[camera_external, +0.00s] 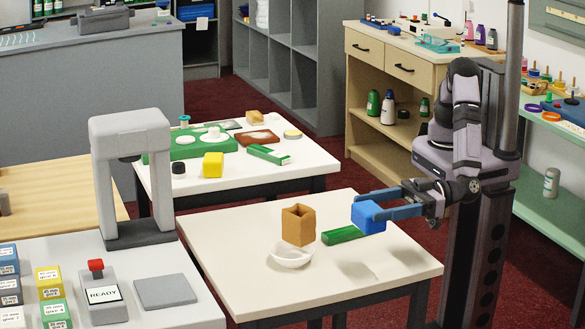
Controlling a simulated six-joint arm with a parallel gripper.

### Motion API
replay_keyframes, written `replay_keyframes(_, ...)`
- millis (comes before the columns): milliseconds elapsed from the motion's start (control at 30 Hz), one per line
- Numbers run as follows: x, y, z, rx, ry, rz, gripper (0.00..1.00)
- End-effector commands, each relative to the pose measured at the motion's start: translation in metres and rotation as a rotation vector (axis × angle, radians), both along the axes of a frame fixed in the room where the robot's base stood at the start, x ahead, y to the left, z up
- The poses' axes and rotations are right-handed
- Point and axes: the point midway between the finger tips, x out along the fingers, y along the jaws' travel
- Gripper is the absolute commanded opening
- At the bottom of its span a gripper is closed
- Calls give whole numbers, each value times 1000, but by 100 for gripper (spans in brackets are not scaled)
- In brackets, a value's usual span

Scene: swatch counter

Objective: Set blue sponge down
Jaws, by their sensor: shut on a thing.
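The blue sponge (368,217) is a bright blue block. My gripper (388,206) is shut on it, with blue fingers reaching in from the right. The sponge is held above the white near table (345,285), and a shadow lies on the tabletop below it. The underside of the sponge and the far finger's contact are partly hidden.
On the near table, a brown open-topped block (298,225) stands at a white bowl (291,256). A green bar (342,235) lies just left of the sponge. The table's front and right areas are clear. A second white table (317,165) behind holds several items.

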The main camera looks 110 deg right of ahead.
Motion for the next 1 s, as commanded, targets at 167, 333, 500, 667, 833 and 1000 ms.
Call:
replay_keyframes(167, -1, 14, 20, 5, -3, 58, 41)
replay_keyframes(333, -15, 51, 41, 0, -2, 249, 41)
replay_keyframes(500, -48, 89, 44, -3, 3, 485, 41)
replay_keyframes(667, -87, 118, 37, -1, 5, 700, 41)
replay_keyframes(833, -135, 139, 24, -1, 5, 922, 41)
replay_keyframes(1000, -172, 138, 7, 1, 7, 1116, 41)
